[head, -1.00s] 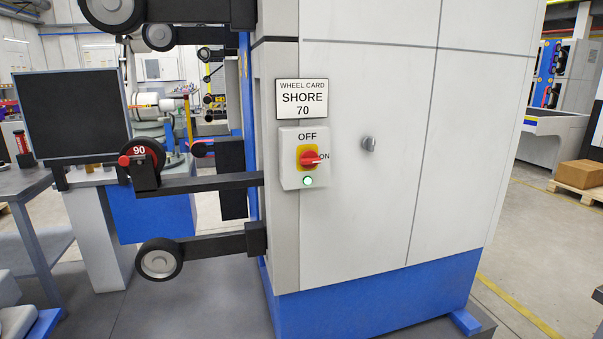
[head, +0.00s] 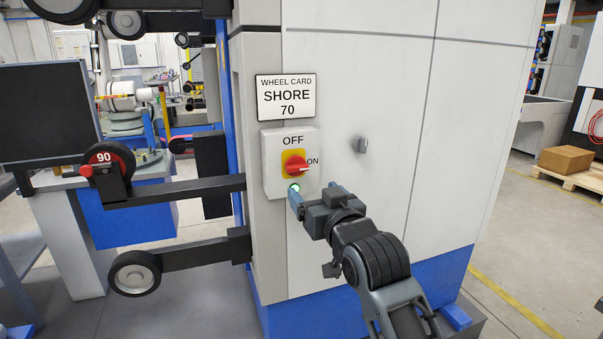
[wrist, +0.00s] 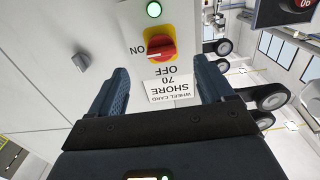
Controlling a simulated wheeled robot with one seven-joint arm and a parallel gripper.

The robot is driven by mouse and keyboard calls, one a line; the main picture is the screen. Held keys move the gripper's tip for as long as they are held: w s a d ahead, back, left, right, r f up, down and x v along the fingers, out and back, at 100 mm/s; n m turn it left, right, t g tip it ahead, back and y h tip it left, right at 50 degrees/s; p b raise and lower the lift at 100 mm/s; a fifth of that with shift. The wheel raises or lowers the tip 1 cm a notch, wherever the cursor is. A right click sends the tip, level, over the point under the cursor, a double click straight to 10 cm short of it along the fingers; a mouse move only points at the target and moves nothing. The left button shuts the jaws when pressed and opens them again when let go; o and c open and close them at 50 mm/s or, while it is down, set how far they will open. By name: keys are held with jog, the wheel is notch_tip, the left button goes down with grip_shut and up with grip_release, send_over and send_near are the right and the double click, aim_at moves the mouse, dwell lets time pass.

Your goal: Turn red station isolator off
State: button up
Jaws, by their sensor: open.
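The isolator is a light grey box (head: 273,178) on the cabinet front, with a red rotary handle (head: 296,163) on a yellow plate. The handle points right toward ON; OFF is printed above it. A green lamp (head: 294,188) is lit below. My gripper (head: 315,195) is open and empty, just below and right of the handle, its fingers toward the box. In the wrist view, which is upside down, the red handle (wrist: 158,47) shows beyond the gap between the two spread fingers (wrist: 162,88). I see no contact with the handle.
A "WHEEL CARD SHORE 70" sign (head: 286,97) is above the box. A small grey cabinet knob (head: 361,145) is to the right. Black arms with wheels, one marked 90 (head: 107,163), stick out at left. Cabinet face right of the knob is clear.

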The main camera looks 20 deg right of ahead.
aim_at(299, 170)
jog(key=w, duration=0.3)
jog(key=w+r, duration=0.1)
jog(key=w, duration=0.1)
jog(key=w+p, duration=0.1)
jog(key=w, duration=0.2)
jog(key=shift+w+r, duration=0.2)
jog(key=shift+w, duration=0.15)
jog(key=c, duration=1)
